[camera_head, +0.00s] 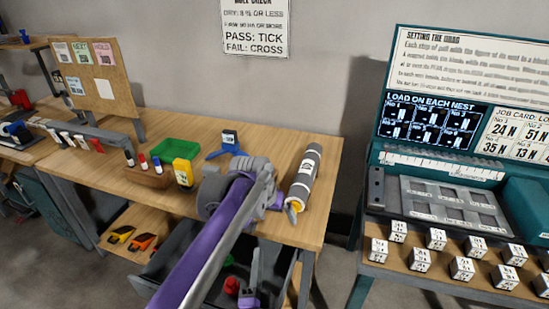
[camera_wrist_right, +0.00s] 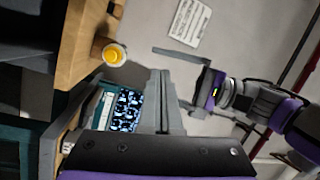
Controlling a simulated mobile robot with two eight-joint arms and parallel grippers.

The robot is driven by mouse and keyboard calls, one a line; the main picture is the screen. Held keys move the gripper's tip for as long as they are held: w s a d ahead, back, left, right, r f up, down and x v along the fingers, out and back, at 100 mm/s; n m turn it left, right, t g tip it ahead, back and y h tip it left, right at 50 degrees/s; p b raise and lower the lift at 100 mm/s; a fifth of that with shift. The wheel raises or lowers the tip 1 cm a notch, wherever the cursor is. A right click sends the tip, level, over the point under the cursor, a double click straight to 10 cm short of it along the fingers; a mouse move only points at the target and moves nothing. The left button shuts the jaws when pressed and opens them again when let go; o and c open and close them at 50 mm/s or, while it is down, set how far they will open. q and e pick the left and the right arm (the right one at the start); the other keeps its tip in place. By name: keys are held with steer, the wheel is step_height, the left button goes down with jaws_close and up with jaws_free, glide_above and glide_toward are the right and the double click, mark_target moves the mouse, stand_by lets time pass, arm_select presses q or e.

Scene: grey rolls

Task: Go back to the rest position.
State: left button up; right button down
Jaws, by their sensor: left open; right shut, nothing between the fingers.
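My left gripper (camera_head: 280,192) is at the end of the purple arm crossing the head view, over the bench front by the grey roll. It is open and empty; in the right wrist view its two fingers (camera_wrist_right: 170,78) are spread and stand apart from the roll. My right gripper (camera_head: 254,268) is lower, in front of the dark bin under the bench, with its fingers shut and nothing between them; they also show in the right wrist view (camera_wrist_right: 160,98). The grey roll (camera_head: 305,175) with a white label lies on the bench; its yellow end (camera_wrist_right: 113,54) faces the wrist camera.
A dark bin (camera_head: 165,270) with a red item (camera_head: 232,285) is below. A teal station (camera_head: 440,160) with several white blocks stands right, across a gap.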

steer(key=s+d+f+n+g, duration=0.4)
steer(key=s+d+n+g, duration=0.3)
steer(key=s+d, duration=0.3)
steer(key=s+d+f+n+g, duration=0.5)
steer(key=s+d+n+g, duration=0.3)
steer(key=d, duration=0.4)
arm_select(q)
steer(key=s+a+f+n+y, duration=0.1)
steer(key=s+a+f, duration=0.4)
steer(key=s, duration=0.5)
steer(key=s+a+f+n+t+y, duration=0.1)
steer(key=s+a+f, duration=0.2)
steer(key=s+a, duration=0.55)
steer(key=s+a+f+n+y, duration=0.1)
steer(key=s+a+f, duration=0.35)
steer(key=s, duration=0.75)
step_height(320, 180, up, 6)
steer(key=w+p, duration=0.2)
steer(key=p, duration=0.3)
steer(key=shift+a+r+t, duration=0.15)
steer(key=shift+t, duration=0.15)
arm_select(e)
step_height(320, 180, up, 6)
steer(key=t, duration=0.1)
steer(key=shift+w+a+r+y, duration=0.15)
steer(key=shift+w+a+y, duration=0.1)
steer(key=shift+w+y, duration=0.1)
